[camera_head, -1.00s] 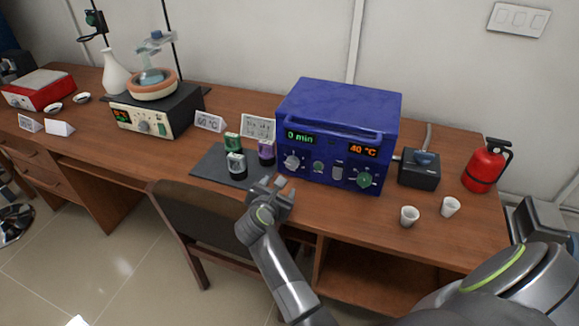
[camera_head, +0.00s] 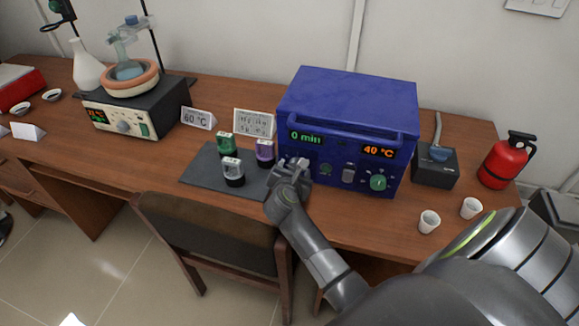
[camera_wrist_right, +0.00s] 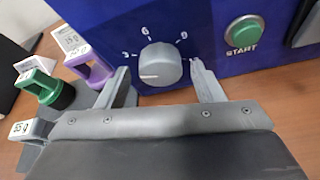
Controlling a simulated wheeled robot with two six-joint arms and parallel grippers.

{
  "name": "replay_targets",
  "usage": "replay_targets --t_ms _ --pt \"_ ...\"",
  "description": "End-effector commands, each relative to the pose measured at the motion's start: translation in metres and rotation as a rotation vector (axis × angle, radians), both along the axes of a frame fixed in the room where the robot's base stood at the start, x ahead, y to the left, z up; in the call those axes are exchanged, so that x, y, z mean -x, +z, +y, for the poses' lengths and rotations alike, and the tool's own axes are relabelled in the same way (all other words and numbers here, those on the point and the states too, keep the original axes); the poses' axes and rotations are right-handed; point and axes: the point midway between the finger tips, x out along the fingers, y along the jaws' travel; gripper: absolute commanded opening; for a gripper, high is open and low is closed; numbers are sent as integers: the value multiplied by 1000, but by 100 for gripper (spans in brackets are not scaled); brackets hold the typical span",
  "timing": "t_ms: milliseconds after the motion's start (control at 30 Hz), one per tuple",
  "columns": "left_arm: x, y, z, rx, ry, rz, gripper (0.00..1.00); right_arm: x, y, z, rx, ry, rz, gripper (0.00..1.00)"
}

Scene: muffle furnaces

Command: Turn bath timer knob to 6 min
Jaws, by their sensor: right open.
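The blue bath (camera_head: 345,125) stands on the wooden bench, and its left display reads 0 min while its right display reads 40 °C. In the right wrist view the grey timer knob (camera_wrist_right: 160,65) sits on the blue front, with the marks 3, 6 and 9 around it. My right gripper (camera_wrist_right: 158,78) is open, with one finger on each side of the knob; I cannot tell whether they touch it. In the head view my right gripper (camera_head: 289,168) hides most of this knob. My left gripper is not in view.
A green START button (camera_wrist_right: 244,29) is right of the knob. Purple (camera_head: 265,152), green (camera_head: 227,145) and grey-white (camera_head: 233,172) weights stand on the dark mat (camera_head: 200,170) at left. A green knob (camera_head: 378,183) is on the bath's lower right. White cups (camera_head: 429,221) stand at right.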

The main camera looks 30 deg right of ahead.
Motion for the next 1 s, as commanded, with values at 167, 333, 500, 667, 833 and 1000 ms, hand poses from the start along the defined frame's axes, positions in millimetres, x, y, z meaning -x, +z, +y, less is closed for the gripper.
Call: replay_targets --t_ms 167,333,500,667,833,1000 --pt "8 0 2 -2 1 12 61 0 0 -1 0 0 0 61" --pt "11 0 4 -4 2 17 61 0 0 -1 0 0 0 49" --pt "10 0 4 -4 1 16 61 0 0 -1 0 0 0 27" --pt "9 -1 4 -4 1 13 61 0 -1 -1 -3 0 -3 16" --pt "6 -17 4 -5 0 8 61 1 -6 -2 -81 0 -100 16" --pt "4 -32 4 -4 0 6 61 1 -5 -2 -190 0 -226 16"
